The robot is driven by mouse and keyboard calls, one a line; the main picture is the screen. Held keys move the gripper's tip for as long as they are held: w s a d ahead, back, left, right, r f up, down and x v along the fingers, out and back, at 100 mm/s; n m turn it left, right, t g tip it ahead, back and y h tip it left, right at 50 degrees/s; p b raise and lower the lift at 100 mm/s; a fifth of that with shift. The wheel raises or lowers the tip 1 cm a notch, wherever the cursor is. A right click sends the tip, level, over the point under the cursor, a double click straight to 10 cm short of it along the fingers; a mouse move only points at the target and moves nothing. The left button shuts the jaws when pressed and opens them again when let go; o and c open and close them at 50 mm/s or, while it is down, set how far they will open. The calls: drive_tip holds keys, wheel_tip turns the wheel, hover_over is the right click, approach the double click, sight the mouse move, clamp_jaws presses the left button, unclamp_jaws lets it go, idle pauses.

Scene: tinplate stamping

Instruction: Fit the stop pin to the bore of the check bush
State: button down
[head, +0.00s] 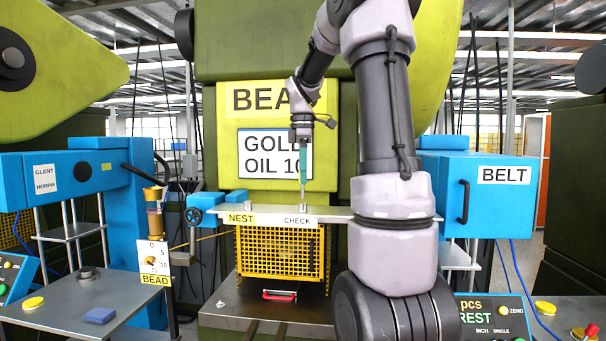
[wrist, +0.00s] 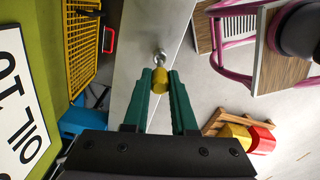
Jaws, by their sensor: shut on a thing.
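The stop pin shows a yellow end (wrist: 160,78) between the green fingers of my gripper (wrist: 160,82) in the wrist view. My gripper is shut on it. A small silver round part, seemingly the check bush (wrist: 159,56), lies just beyond the yellow end over the pale metal shelf. In the head view my gripper (head: 303,182) points straight down over the shelf (head: 345,213), just above the CHECK label (head: 297,221).
A yellow mesh guard (head: 281,254) hangs under the shelf. A NEST label (head: 240,218) marks its left part. A blue BELT cabinet (head: 490,195) stands right and a BEAD post (head: 155,262) left. My upper arm blocks part of the shelf's right end.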

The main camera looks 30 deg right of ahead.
drive_tip(key=shift+f, duration=1.5)
drive_tip(key=c, duration=0.6)
unclamp_jaws()
drive_tip(key=shift+c, duration=0.2)
wheel_tip(320, 180, up, 11)
drive_tip(key=shift+f, duration=0.15)
drive_tip(key=shift+s+a, duration=0.25)
drive_tip(key=shift+a, duration=0.05)
drive_tip(key=s+a+f+m+t+y, duration=0.1)
drive_tip(key=s+a+f+m+t, duration=0.2)
drive_tip(key=s+a+m, duration=0.3)
drive_tip(key=s+a+f+m+t+y, duration=0.1)
drive_tip(key=s+a+f+m+t, duration=0.3)
drive_tip(key=s+m, duration=0.7)
drive_tip(key=s+a, duration=0.2)
drive_tip(key=shift+a+f+m, duration=0.25)
drive_tip(key=shift+a+m, duration=0.1)
drive_tip(key=shift+m, duration=0.05)
